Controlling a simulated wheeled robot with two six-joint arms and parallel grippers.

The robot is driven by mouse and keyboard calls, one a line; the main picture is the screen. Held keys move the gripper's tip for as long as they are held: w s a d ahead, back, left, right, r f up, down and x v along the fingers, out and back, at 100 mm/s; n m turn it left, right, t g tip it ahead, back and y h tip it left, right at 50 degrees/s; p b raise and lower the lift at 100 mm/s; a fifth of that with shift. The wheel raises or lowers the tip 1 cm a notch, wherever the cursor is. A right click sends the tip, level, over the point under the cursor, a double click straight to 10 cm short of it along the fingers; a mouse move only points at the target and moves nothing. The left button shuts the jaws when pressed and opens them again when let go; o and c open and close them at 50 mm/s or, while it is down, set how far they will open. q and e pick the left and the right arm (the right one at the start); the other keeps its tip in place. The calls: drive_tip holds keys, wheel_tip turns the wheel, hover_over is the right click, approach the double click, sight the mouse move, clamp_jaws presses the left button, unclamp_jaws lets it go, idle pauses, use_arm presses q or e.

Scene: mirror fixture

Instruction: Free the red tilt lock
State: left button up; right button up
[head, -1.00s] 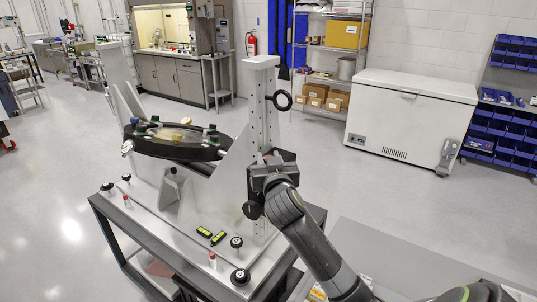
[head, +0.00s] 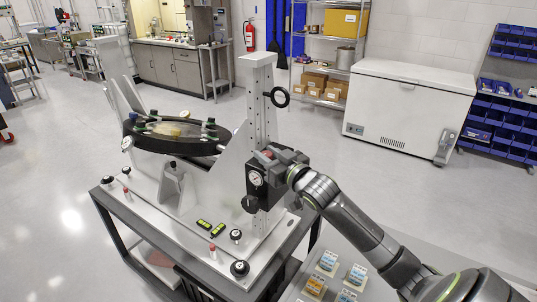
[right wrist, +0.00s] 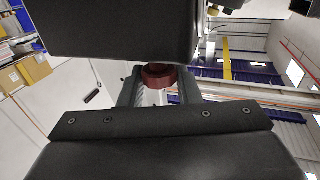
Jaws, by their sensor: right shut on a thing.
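The mirror fixture is a pale metal frame (head: 262,100) on a cart, with a round black-rimmed mirror cell (head: 180,145) at its left. The red tilt lock (head: 267,153) is a small red knob at the upright post, mostly hidden by my right gripper (head: 272,157). In the right wrist view the red knob (right wrist: 160,75) sits between the two fingers of my right gripper (right wrist: 158,88), which is shut on it. My left gripper is not in view.
A black ring handle (head: 280,97) stands out from the post above my right gripper. A grey table with small labelled blocks (head: 327,262) is at the front. Floor is clear behind.

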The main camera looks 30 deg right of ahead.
idle(0.4)
drive_tip(key=o, duration=0.7)
drive_tip(key=shift+w, duration=0.1)
drive_tip(key=shift+o, duration=1.4)
drive_tip(key=shift+w+f, duration=0.1)
drive_tip(key=shift+w, duration=0.1)
drive_tip(key=s+d, duration=0.1)
drive_tip(key=s, duration=1.6)
drive_tip(key=shift+s, duration=0.25)
